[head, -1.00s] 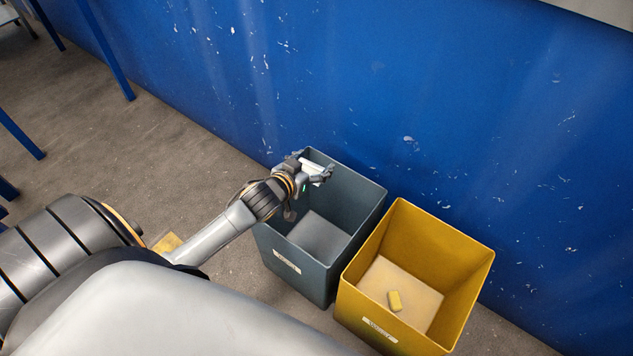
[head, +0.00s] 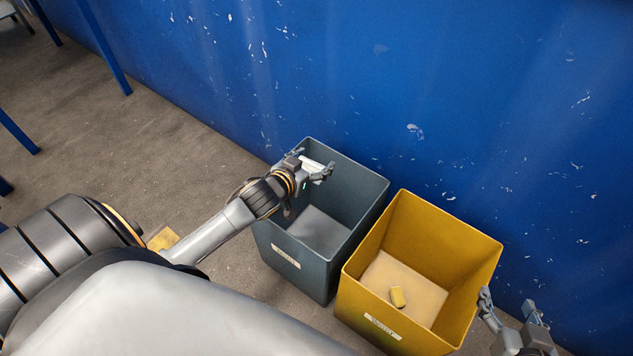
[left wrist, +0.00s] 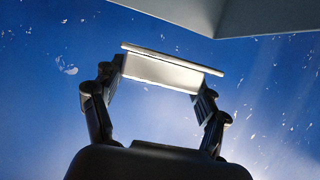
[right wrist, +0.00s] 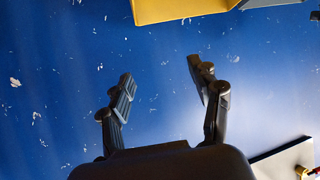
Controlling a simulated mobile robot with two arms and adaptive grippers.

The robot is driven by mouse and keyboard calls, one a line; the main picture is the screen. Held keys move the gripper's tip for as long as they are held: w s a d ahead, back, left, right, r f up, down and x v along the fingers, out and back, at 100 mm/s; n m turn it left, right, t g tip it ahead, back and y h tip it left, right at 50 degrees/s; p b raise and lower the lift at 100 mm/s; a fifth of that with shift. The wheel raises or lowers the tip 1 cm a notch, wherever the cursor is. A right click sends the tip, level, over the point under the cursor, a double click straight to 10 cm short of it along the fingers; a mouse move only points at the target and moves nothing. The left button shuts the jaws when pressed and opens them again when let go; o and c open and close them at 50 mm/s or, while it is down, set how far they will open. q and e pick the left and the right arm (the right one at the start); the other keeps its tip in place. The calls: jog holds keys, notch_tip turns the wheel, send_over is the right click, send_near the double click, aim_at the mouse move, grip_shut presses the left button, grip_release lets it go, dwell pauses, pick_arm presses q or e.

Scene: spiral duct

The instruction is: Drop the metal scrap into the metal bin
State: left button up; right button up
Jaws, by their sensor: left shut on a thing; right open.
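The metal scrap (left wrist: 165,72) is a pale, flat-edged metal piece between the fingers of my left gripper (left wrist: 158,92). In the head view the scrap (head: 313,166) shows as a small white piece at my left gripper (head: 317,172), which is shut on it over the upper left part of the grey bin. The grey bin (head: 345,178), with a small white label on its front, appears to be the metal bin; its visible floor is empty. My right gripper (head: 512,310) is open and empty, right of the yellow bin; its spread fingers (right wrist: 160,88) show in the right wrist view.
A yellow bin (head: 470,250) stands right beside the grey bin, with a small yellow piece (head: 398,297) on its floor. A scratched blue wall (head: 450,90) rises behind both bins. Open floor (head: 130,150) lies to the left, with blue legs (head: 105,50) at the far left.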

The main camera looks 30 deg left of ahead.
pick_arm(q)
notch_tip(320, 180, down, 2)
jog(key=shift+b, duration=1.15)
pick_arm(e)
jog(key=w+a+r+t+y, duration=0.1)
jog(key=w+r+t, duration=0.1)
jog(key=r, duration=0.3)
jog(key=w+a+r+t+y, duration=0.1)
jog(key=w+r+t, duration=0.1)
jog(key=r+t, duration=0.2)
jog(key=shift+a+r+t, duration=0.35)
jog(key=shift+r+t, duration=0.05)
jog(key=shift+r, duration=0.55)
pick_arm(q)
jog(key=o, duration=1.2)
jog(key=v, duration=1.2)
pick_arm(e)
jog(key=shift+f, duration=0.1)
